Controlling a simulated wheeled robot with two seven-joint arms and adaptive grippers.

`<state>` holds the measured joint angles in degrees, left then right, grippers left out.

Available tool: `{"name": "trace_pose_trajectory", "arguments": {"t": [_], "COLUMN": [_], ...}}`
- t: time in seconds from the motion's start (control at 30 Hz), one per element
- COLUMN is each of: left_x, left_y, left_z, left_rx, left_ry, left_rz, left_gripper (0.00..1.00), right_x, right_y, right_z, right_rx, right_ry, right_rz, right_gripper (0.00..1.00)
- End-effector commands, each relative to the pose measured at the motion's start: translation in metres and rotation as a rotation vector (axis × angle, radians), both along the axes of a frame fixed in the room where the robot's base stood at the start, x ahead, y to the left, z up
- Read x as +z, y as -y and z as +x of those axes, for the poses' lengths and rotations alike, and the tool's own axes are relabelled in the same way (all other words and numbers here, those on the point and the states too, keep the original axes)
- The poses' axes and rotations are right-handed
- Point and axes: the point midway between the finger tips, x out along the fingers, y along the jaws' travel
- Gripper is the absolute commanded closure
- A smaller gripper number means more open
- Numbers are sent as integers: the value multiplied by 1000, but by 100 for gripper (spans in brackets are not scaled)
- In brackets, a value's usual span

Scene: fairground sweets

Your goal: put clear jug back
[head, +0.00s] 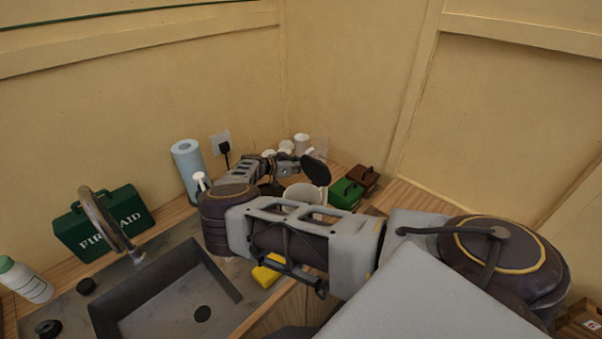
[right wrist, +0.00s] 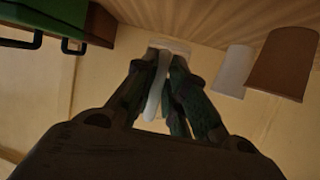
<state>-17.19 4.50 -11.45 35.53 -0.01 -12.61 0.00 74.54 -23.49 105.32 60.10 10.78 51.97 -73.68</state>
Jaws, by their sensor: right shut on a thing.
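My right arm reaches across the head view to the back corner of the counter, with its gripper (head: 290,166) low among the items there. In the right wrist view, which shows the counter at the top, the right gripper (right wrist: 163,68) is shut on a narrow pale piece (right wrist: 156,92), which looks like the handle of the clear jug. A pale edge (right wrist: 168,44) shows just beyond the fingertips. The jug's body is hard to make out, and the arm and gripper hide much of that spot in the head view. My left gripper is not in view.
White canisters (head: 301,140) stand behind the gripper. A green box (head: 346,193) and a brown box (head: 363,177) are to its right. A white cup (right wrist: 234,70) and a brown cup (right wrist: 284,62) stand close by. A blue roll (head: 187,160) and sink (head: 165,295) lie left.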

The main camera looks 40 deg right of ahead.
Motion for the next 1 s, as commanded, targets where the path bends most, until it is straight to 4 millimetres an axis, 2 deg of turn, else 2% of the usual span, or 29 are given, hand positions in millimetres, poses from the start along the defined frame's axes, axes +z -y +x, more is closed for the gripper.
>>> {"name": "trace_pose_trajectory", "arguments": {"t": [0.4, 0.97, 1.0], "left_x": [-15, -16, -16], "left_y": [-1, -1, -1], "left_z": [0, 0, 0], "left_rx": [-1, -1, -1], "left_ry": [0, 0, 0], "left_rz": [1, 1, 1], "left_gripper": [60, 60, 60], "right_x": [-33, -39, -39], "right_y": [0, 0, 0], "right_z": [0, 0, 0], "right_rx": [1, 0, 0], "right_ry": [-2, -1, -1], "right_rz": [0, -1, 0], "right_gripper": [100, 100, 81]}}
